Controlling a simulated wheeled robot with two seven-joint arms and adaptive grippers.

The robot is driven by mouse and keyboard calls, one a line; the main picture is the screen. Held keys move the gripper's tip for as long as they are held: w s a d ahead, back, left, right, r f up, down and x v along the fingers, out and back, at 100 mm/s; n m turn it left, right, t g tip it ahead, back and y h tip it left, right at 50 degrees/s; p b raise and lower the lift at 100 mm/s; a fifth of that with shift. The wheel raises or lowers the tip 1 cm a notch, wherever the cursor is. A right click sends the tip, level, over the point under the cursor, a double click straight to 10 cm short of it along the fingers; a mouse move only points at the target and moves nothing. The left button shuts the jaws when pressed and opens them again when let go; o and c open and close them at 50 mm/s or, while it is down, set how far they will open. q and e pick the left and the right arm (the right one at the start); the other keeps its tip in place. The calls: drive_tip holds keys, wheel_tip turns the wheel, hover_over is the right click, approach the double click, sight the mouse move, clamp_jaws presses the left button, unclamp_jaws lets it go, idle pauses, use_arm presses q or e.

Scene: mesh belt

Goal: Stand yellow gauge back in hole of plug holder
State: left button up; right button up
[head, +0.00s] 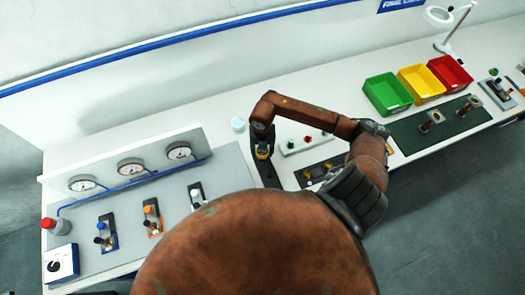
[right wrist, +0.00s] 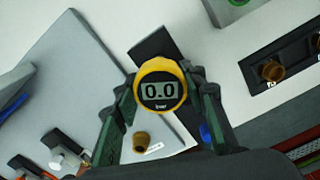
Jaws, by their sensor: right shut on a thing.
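The yellow gauge (head: 262,153) has a round head with a display reading 0.0. In the right wrist view it (right wrist: 160,88) sits between the fingers of my right gripper (right wrist: 163,100), which is shut on it. In the head view my right gripper (head: 262,140) is over a black strip on the bench. The gauge's lower end is hidden. A dark panel with brass plugs (head: 319,173), which looks like the plug holder, lies to the right of the gauge; part of it also shows in the right wrist view (right wrist: 290,62). My left gripper is not in view.
A white box with green and red buttons (head: 303,143) is behind the panel. Green (head: 387,95), yellow (head: 420,84) and red (head: 451,75) bins stand at the back right. A grey board with dials (head: 131,168) and several valve-like fittings is at left.

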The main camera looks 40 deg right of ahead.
sight(262, 157)
drive_tip(key=shift+f+b, duration=0.95)
drive_tip(key=shift+f, duration=0.6)
drive_tip(key=shift+b, duration=0.3)
idle(0.4)
drive_tip(key=shift+f+b, duration=0.9)
drive_tip(key=shift+f, duration=0.25)
drive_tip(key=o, duration=1.5)
drive_tip(key=shift+c, duration=0.2)
drive_tip(key=shift+r, duration=0.1)
wheel_tip(262, 157, up, 11)
drive_tip(key=shift+f, duration=0.1)
drive_tip(key=shift+r, duration=0.6)
